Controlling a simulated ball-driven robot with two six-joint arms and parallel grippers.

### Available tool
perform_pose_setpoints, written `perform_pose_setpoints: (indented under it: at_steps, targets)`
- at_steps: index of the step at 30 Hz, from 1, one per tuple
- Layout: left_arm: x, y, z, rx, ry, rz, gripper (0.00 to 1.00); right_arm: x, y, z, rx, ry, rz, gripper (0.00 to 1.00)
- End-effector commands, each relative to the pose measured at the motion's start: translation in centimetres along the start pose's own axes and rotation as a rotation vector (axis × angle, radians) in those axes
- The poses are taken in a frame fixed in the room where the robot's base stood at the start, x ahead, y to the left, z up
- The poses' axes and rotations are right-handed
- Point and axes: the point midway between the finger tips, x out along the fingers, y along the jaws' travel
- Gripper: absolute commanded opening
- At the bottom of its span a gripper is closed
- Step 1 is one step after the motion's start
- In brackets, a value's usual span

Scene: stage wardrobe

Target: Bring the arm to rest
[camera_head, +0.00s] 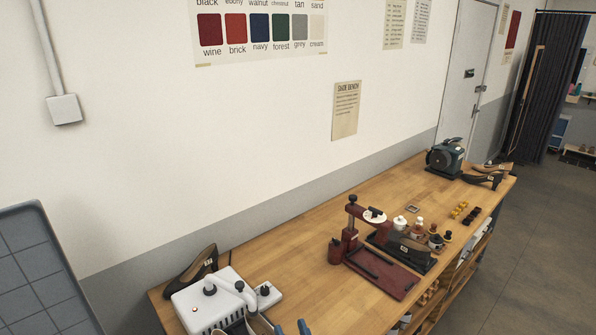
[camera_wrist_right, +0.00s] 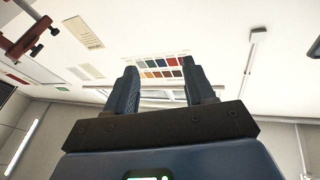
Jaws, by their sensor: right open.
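My right gripper (camera_head: 291,328) shows only as two blue fingertips at the bottom edge of the head view, in front of the bench's near end and close to a white device (camera_head: 215,300). In the right wrist view the gripper (camera_wrist_right: 161,88) has its two dark blue fingers apart. Nothing is between them; the wall colour chart (camera_wrist_right: 158,68) shows beyond. The rest of the right arm is hidden below the head view. My left gripper is not in view.
The wooden bench (camera_head: 300,268) runs along the wall. A grey gridded panel (camera_head: 35,262) stands at left. Open floor (camera_head: 535,250) lies right.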

Motion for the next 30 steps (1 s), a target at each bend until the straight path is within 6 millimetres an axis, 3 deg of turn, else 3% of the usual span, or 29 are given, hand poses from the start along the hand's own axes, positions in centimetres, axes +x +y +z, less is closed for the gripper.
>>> perform_pose_setpoints:
  at_steps: [1, 9, 18, 24, 30]
  targets:
    - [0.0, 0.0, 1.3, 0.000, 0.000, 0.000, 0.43, -2.8, 1.6, 0.4, -0.016, -0.004, 0.016, 0.54]
    - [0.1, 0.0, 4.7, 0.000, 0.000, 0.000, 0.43, -14.7, 6.9, -1.9, -0.105, -0.038, 0.106, 0.54]
    - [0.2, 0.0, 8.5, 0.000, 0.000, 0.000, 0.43, -26.4, 9.7, -4.2, -0.223, -0.131, 0.250, 0.54]
    - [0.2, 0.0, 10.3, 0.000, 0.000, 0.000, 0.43, -31.8, 10.6, -3.4, -0.237, -0.216, 0.344, 0.54]
    - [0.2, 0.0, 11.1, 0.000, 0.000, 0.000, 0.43, -34.5, 11.2, -2.0, -0.232, -0.269, 0.400, 0.54]
